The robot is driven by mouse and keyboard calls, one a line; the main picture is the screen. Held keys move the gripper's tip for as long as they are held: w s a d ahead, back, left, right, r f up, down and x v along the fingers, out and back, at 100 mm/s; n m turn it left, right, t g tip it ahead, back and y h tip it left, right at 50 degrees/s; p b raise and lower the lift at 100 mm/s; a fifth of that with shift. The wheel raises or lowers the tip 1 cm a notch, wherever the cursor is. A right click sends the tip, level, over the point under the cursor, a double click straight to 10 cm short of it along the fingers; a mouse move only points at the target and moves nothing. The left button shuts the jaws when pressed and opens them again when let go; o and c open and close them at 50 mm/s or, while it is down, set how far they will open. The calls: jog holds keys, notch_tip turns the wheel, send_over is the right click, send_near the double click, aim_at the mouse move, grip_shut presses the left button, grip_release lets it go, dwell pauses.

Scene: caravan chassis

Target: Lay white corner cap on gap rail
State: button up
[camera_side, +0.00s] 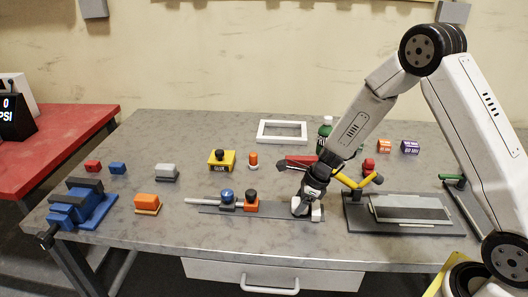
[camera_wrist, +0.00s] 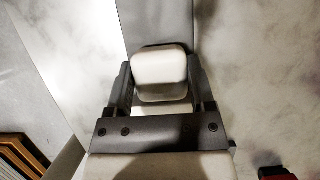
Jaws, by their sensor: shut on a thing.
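My gripper (camera_side: 306,203) points down at the right part of a long grey strip on the bench, which I take to be the gap rail (camera_side: 338,219). It is shut on the white corner cap (camera_side: 316,214), which shows low between the fingers. In the wrist view the cap (camera_wrist: 160,68) is a rounded white block between both fingers (camera_wrist: 160,80). The grey strip (camera_wrist: 155,20) runs behind it, in line with it. I cannot tell whether the cap touches the strip. My fingers partly hide the cap in the side view.
A blue knobbed block (camera_side: 227,197) and an orange one (camera_side: 251,203) stand left of my gripper on the strip, near a silver rod (camera_side: 203,201). A dark fixture with a light plate (camera_side: 410,210) and yellow handle (camera_side: 373,179) stands close right. A red-topped part (camera_side: 299,162) lies behind.

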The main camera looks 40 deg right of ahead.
jog(key=shift+f, duration=0.15)
jog(key=o, duration=1.3)
jog(key=shift+o, duration=0.2)
jog(key=v, duration=1.2)
